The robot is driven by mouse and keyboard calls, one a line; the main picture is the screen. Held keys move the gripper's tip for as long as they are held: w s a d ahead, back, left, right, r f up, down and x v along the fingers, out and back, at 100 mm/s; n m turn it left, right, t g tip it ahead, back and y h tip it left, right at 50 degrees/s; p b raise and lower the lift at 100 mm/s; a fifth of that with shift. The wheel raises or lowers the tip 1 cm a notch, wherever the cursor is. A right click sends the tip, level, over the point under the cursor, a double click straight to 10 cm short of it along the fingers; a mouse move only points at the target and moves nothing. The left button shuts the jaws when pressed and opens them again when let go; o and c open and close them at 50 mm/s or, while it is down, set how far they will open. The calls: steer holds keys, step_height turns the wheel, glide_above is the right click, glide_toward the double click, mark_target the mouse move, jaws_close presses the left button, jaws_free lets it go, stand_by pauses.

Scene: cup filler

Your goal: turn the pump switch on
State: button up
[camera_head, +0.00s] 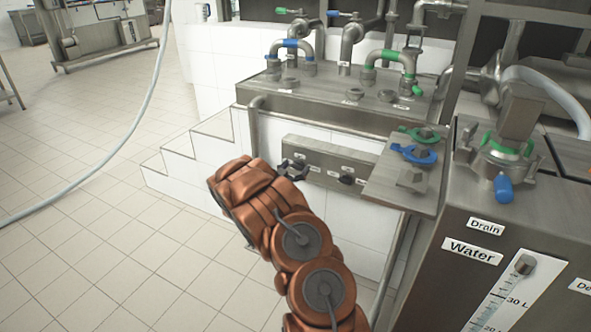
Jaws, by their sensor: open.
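A steel switch panel (322,157) with small white labels is on the white tiled wall, left of the water tank. A dark rotary switch (347,180) sits on its right part. My copper-coloured arm reaches up from the bottom. The dark fingers of my gripper (291,169) show just past the arm, at the left part of the panel. They are open and hold nothing that I can see. A switch at that spot is largely hidden by the fingers, and I cannot tell whether they touch it. The label text is too small to read.
A steel shelf (385,193) with green and blue rings juts out right of the panel. The labelled water tank (425,285) stands at the right. Pipes and valves sit on the steel counter (318,105) above. Tiled steps (180,165) lie left, with open floor beyond.

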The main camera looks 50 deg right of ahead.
steer(key=c, duration=1.2)
steer(key=shift+o, duration=0.2)
steer(key=shift+f+m, duration=0.1)
steer(key=shift+m, duration=0.2)
steer(key=m+b, duration=0.1)
steer(key=m, duration=0.2)
steer(key=shift+a+f+b, duration=0.1)
steer(key=shift+f+b, duration=0.1)
steer(key=shift+b, duration=0.2)
steer(key=shift+s+f+m+b, duration=0.1)
steer(key=shift+s+m+b, duration=0.05)
steer(key=shift+m+b, duration=6.55)
steer(key=shift+m+p, duration=0.4)
steer(key=shift+m, duration=0.2)
